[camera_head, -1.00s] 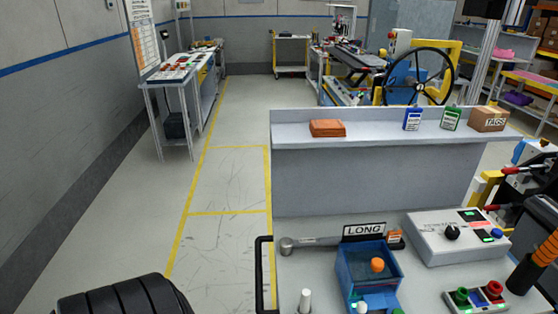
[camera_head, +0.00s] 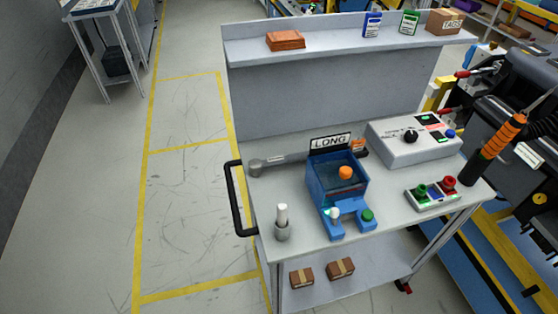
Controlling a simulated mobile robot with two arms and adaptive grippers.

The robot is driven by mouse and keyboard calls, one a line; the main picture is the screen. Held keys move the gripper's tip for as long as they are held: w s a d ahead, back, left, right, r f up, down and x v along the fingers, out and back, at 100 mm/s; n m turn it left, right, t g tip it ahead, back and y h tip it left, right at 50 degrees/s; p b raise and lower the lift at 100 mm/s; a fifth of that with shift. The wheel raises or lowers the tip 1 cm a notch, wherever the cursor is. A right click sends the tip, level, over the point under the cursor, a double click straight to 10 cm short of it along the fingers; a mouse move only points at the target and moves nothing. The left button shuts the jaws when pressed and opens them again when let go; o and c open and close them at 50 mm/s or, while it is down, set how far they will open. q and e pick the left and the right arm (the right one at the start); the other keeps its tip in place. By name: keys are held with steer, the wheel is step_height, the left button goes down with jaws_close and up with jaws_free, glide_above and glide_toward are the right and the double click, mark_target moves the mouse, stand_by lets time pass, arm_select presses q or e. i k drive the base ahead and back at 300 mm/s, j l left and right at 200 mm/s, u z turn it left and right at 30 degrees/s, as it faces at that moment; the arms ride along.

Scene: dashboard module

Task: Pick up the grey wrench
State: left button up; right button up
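The grey wrench (camera_head: 282,160) lies on the top of the grey cart (camera_head: 315,262), towards its back left. Its round head points left, near the black side handle. Neither of my grippers is in view, and nothing touches the visible part of the wrench.
The blue box (camera_head: 322,186) with an orange knob and the LONG sign (camera_head: 330,141) stand close to the wrench. A grey control box (camera_head: 410,142), a button panel (camera_head: 433,194) and a white-topped cylinder (camera_head: 282,226) share the cart top. A black handle (camera_head: 236,205) sticks out left.

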mark_target(256, 165)
steer(key=i+l+u, duration=0.15)
steer(key=l+u, duration=0.25)
steer(key=i+l+u, duration=0.15)
steer(key=u, duration=0.2)
steer(key=l+u, duration=0.4)
